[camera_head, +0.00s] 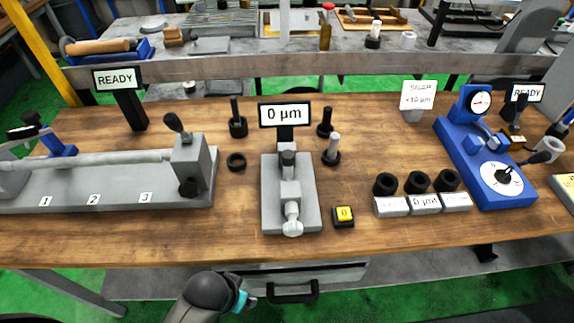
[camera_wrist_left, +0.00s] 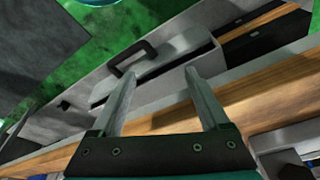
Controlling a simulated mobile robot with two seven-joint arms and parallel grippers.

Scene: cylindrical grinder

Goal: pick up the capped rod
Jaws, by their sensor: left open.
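Several upright rods in round black bases stand on the wooden bench; I cannot tell for sure which is the capped rod. A silver rod with a light top (camera_head: 333,146) stands in a black base right of the central gauge. A dark rod (camera_head: 325,121) stands just behind it, and another dark rod (camera_head: 237,118) stands left of the gauge's display. My left gripper (camera_wrist_left: 160,74) is open and empty in the left wrist view, near the drawer front below the bench. In the head view my arm shows at the bottom, well short of the rods. My right gripper is not in view.
The grey gauge (camera_head: 268,205) with a "0 µm" display stands mid-bench. A grey fixture (camera_head: 120,193) with a long bar is left. Black rings (camera_head: 417,181) and a blue dial device (camera_head: 470,160) are right. A drawer handle (camera_head: 292,292) sticks out below the bench edge.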

